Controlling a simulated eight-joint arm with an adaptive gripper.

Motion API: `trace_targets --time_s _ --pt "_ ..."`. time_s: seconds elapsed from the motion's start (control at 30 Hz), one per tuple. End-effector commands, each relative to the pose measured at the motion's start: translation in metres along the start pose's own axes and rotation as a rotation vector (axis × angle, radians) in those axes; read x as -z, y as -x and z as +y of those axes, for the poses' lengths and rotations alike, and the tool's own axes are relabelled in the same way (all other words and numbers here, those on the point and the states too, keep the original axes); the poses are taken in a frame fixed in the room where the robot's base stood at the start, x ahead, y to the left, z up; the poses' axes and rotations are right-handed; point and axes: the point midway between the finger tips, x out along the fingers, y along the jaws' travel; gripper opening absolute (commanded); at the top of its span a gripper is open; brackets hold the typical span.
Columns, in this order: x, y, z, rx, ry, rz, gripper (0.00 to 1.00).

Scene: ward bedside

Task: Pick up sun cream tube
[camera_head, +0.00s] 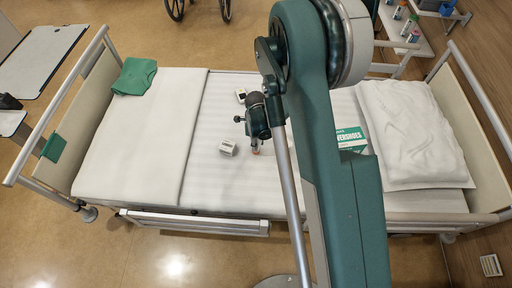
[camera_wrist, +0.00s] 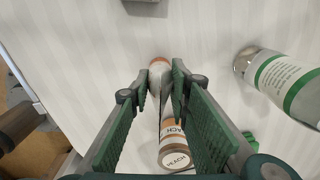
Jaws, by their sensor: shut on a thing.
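An orange end (camera_wrist: 159,61) shows just beyond the fingertips. My gripper (camera_wrist: 160,88) is shut on the tube, with a green pad on each side. In the head view my gripper (camera_head: 256,140) is low over the middle of the bed, and a small orange bit of the tube (camera_head: 256,151) shows under it. My arm hides much there. I cannot tell whether the tube touches the sheet.
A white bottle with a green band (camera_wrist: 284,80) lies right of my gripper in the wrist view. A green-and-white overshoes box (camera_head: 351,139) and a pillow (camera_head: 415,135) are to the right.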

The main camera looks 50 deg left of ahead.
Motion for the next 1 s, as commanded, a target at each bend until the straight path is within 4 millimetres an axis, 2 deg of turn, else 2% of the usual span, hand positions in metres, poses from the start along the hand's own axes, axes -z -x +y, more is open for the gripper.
trace_targets --time_s 0.27,0.47,1.0 --pt "0.0 0.002 0.0 0.0 0.0 0.0 0.07" --pt "0.0 0.012 0.0 0.0 0.0 0.0 0.07" --pt "0.0 0.082 0.0 0.0 0.0 0.0 0.07"
